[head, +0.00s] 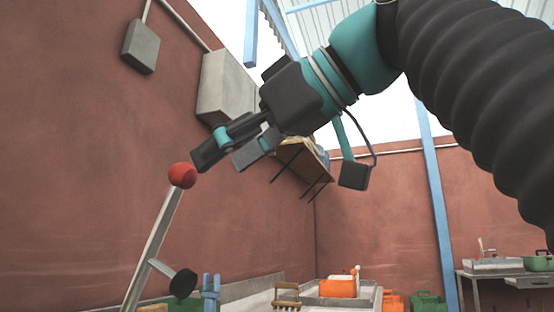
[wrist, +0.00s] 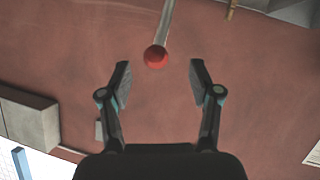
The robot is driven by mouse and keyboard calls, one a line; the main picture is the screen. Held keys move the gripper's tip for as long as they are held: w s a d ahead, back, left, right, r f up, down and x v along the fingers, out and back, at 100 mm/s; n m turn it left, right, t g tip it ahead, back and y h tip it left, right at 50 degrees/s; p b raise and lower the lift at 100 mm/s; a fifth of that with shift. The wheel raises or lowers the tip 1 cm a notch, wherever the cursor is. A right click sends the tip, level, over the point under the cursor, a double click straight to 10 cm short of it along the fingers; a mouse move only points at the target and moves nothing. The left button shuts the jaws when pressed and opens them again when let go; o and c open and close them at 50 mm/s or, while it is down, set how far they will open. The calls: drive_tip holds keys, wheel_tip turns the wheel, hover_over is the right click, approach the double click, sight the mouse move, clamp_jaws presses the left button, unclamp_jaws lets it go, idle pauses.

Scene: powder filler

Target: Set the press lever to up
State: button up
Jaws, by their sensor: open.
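The press lever is a metal rod (head: 153,240) with a red ball knob (head: 182,175) on its top end. In the head view it stands at the lower left, leaning a little to the right. My gripper (head: 212,158) is open and empty, just right of and above the knob. In the wrist view the red knob (wrist: 155,56) lies ahead, between and slightly beyond the two spread fingertips of my gripper (wrist: 160,78). The rod (wrist: 166,20) runs away from it to the top edge. No contact between fingers and knob shows. The lever's base is hidden below the head view.
A dark round knob (head: 183,282) on a short stem sits beside the rod. A grey wall box (head: 226,92) hangs behind my gripper, and a wooden shelf (head: 305,168) is to its right. An orange container (head: 338,288) stands low on the bench.

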drive_tip(key=shift+s+d, duration=0.45)
drive_tip(key=shift+d, duration=0.35)
drive_tip(key=shift+s+d, duration=0.4)
drive_tip(key=shift+d, duration=0.35)
drive_tip(key=shift+s+d, duration=0.45)
drive_tip(key=shift+d, duration=0.35)
